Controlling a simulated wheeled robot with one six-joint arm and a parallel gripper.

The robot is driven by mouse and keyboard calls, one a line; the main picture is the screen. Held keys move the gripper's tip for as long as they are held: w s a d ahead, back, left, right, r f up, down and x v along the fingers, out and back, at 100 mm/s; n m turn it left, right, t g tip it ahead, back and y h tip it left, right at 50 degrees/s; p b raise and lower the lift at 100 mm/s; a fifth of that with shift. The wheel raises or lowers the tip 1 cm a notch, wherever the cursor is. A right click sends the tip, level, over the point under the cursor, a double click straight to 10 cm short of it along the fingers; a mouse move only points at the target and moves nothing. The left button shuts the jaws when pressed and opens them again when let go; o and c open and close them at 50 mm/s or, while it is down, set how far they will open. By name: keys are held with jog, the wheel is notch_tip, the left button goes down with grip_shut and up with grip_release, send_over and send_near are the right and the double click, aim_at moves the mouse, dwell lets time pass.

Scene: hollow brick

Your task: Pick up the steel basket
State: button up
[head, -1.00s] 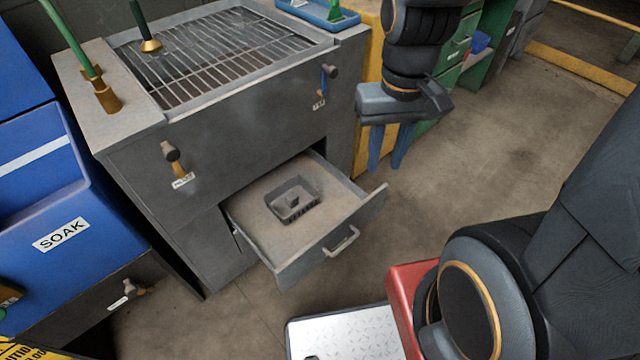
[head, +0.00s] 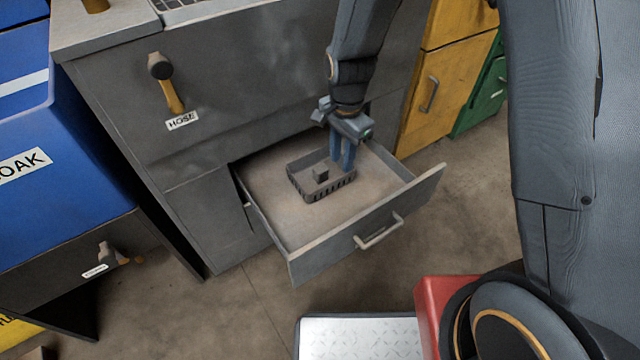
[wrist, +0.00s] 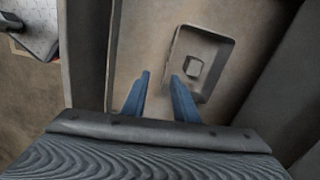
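The steel basket (head: 332,189) is a small dark grey tray with low slotted walls. It sits in the open drawer (head: 265,205) with a small grey block (head: 320,173) inside it. My gripper (head: 343,168) points down at the basket's right end, its blue fingers overlapping the wall there. In the wrist view the basket (wrist: 217,57) lies to the right of my gripper (wrist: 160,76).
The drawer's walls stand around the basket, with its handle (head: 380,233) at the front. The grey cabinet (head: 240,110) rises behind. A yellow cabinet (head: 430,95) is at the right, a blue bin (head: 55,205) at the left. The drawer floor left of the basket is clear.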

jog(key=m+b, duration=0.1)
jog(key=b, duration=0.1)
send_over(333, 182)
notch_tip(333, 182, down, 5)
jog(key=f, duration=0.2)
jog(key=f+b, duration=0.1)
jog(key=f, duration=0.2)
jog(key=f+b, duration=0.1)
jog(key=f, duration=0.1)
jog(key=shift+w+f, duration=0.2)
jog(key=shift+w, duration=0.05)
grip_shut()
